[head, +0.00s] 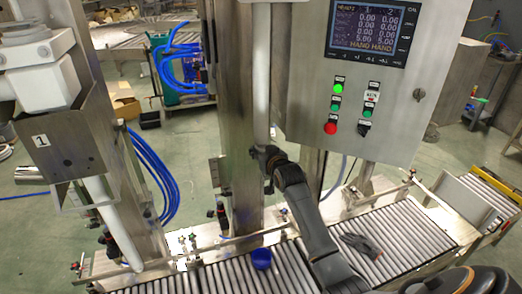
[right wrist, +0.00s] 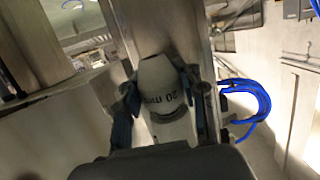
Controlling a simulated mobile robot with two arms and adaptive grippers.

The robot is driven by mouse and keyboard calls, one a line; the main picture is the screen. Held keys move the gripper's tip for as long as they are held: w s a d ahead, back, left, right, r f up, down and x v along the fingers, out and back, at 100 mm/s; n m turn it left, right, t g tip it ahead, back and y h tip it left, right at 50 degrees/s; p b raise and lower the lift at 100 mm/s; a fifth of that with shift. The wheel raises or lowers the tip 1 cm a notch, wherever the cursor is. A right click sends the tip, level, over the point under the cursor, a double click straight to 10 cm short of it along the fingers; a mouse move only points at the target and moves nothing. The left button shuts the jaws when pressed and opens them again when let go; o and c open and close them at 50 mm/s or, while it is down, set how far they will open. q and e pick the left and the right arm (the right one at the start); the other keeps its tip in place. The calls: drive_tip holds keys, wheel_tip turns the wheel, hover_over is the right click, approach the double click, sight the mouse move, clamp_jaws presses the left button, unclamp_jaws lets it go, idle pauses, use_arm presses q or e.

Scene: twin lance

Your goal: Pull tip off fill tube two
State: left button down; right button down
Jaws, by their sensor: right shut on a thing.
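Fill tube two (head: 261,70) is a white vertical pipe beside the steel column, left of the control panel. My right gripper (head: 266,158) is at its lower end, with the arm reaching up from below. In the right wrist view, the two fingers (right wrist: 165,108) are shut on the sides of a pale tip (right wrist: 158,82) marked "20 mm". A metal band shows below the marking. I cannot tell whether the tip is apart from the tube. Fill tube one (head: 118,232), under the bracket labelled 1, hangs tilted at the left. My left gripper is out of view.
A roller conveyor (head: 405,236) runs below, with a blue cup (head: 261,258) and dark gloves (head: 361,245) on it. The control panel (head: 352,130) hangs close to the right of tube two. Blue hoses (head: 152,165) hang between the columns.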

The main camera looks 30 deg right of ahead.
drive_tip(key=shift+f+b, duration=0.65)
drive_tip(key=shift+f, duration=0.85)
drive_tip(key=shift+s+a, duration=0.1)
drive_tip(key=shift+a, duration=0.2)
drive_tip(key=s+a+r+n+y, duration=0.1)
drive_tip(key=s+a+y, duration=0.1)
drive_tip(key=s+a, duration=0.7)
drive_tip(key=s+a+n+y, duration=0.2)
drive_tip(key=s+a, duration=0.4)
drive_tip(key=a, duration=0.5)
drive_tip(key=s+a+r, duration=0.3)
drive_tip(key=s+r, duration=0.2)
drive_tip(key=s, duration=0.3)
drive_tip(key=shift+s+a, duration=0.25)
drive_tip(key=shift+s, duration=0.1)
